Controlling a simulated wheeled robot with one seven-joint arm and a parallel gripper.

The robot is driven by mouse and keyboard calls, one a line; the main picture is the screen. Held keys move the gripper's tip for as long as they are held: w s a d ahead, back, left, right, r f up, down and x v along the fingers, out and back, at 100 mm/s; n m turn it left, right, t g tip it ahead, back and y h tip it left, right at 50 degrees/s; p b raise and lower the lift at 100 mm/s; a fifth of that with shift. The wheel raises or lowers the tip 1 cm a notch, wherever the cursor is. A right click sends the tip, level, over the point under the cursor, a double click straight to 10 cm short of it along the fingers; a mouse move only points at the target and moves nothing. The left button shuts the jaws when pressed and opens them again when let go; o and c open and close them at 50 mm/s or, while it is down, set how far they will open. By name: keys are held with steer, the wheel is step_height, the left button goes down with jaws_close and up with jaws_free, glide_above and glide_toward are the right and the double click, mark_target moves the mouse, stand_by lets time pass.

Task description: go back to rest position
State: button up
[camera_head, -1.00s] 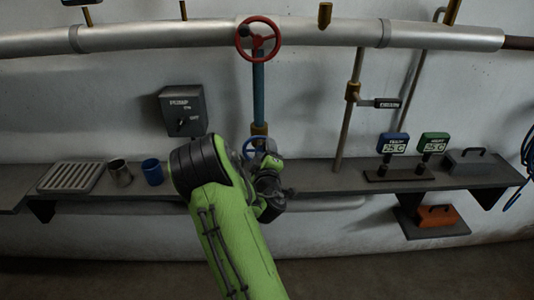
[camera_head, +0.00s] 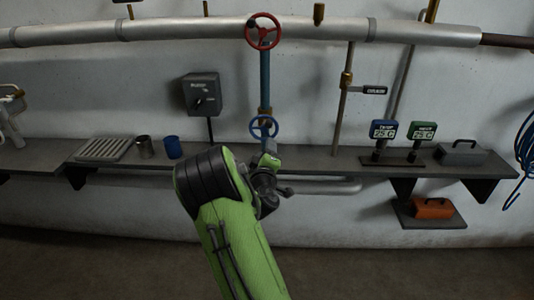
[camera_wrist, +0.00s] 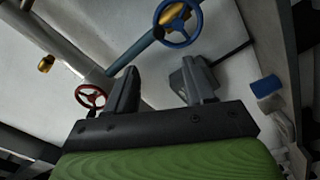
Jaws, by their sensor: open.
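My gripper (camera_wrist: 160,88) shows in the wrist view with its two dark fingers apart and nothing between them. In the head view my green arm rises from the bottom middle, and its black wrist end is in front of the shelf; the fingers cannot be made out there. The blue handwheel (camera_head: 263,126) stands on the vertical blue pipe just above and behind my wrist. It also shows in the wrist view (camera_wrist: 177,24), beyond the fingers and apart from them. The red handwheel (camera_head: 262,31) is higher up, at the large pipe, and shows in the wrist view (camera_wrist: 90,96).
The shelf (camera_head: 320,160) holds a slatted tray (camera_head: 104,149), a metal cup (camera_head: 145,147), a blue cup (camera_head: 173,148), two gauges (camera_head: 383,131) (camera_head: 422,132) and a grey box (camera_head: 462,153). A switch box (camera_head: 204,94) is on the wall.

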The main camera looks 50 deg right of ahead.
steer(key=shift+r, duration=0.1)
steer(key=s+a+r+m+g+y+p, duration=0.1)
steer(key=s+a+r+m+y, duration=0.15)
steer(key=a, duration=0.45)
steer(key=s+a+r+m+g+y+p, duration=0.1)
steer(key=s+a+r+y+p, duration=0.2)
steer(key=a, duration=0.5)
steer(key=s+a+r+m+g+y, duration=0.1)
steer(key=s+a+r+m+y, duration=0.2)
steer(key=a, duration=0.4)
steer(key=s+a+n+g+y+p, duration=0.1)
steer(key=s+a+n+g+y, duration=0.2)
steer(key=s+a, duration=1.1)
steer(key=shift+s+n+y, duration=0.55)
steer(key=shift+s+y, duration=0.5)
steer(key=shift+s, duration=0.05)
stand_by(3.2)
